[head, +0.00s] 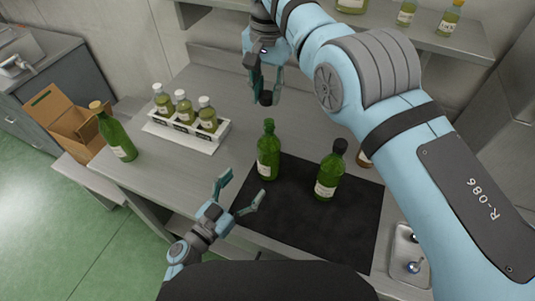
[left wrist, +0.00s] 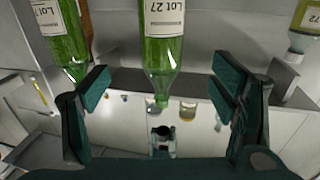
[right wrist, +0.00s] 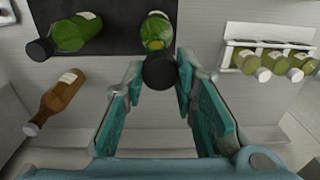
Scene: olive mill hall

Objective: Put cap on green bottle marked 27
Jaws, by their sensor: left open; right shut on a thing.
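The green bottle marked 27 (head: 268,160) stands upright with a bare neck at the left edge of a black mat (head: 310,243). Its "Lot 27" label shows in the left wrist view (left wrist: 163,28), where the picture is upside down. My right gripper (head: 264,86) is shut on a black cap (head: 265,98), above the bottle and apart from its neck. The cap (right wrist: 160,71) partly hides the bottle (right wrist: 155,30) in the right wrist view. My left gripper (head: 240,196) is open and empty in front of the bottle, not touching it.
A black-capped green bottle (head: 329,174) stands on the mat. A white rack (head: 184,133) holds three white-capped bottles. A cork-topped green bottle (head: 117,137) and a cardboard box (head: 65,125) are left. A brown bottle (right wrist: 61,97) stands behind the mat. A metal tray (head: 408,262) is at right.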

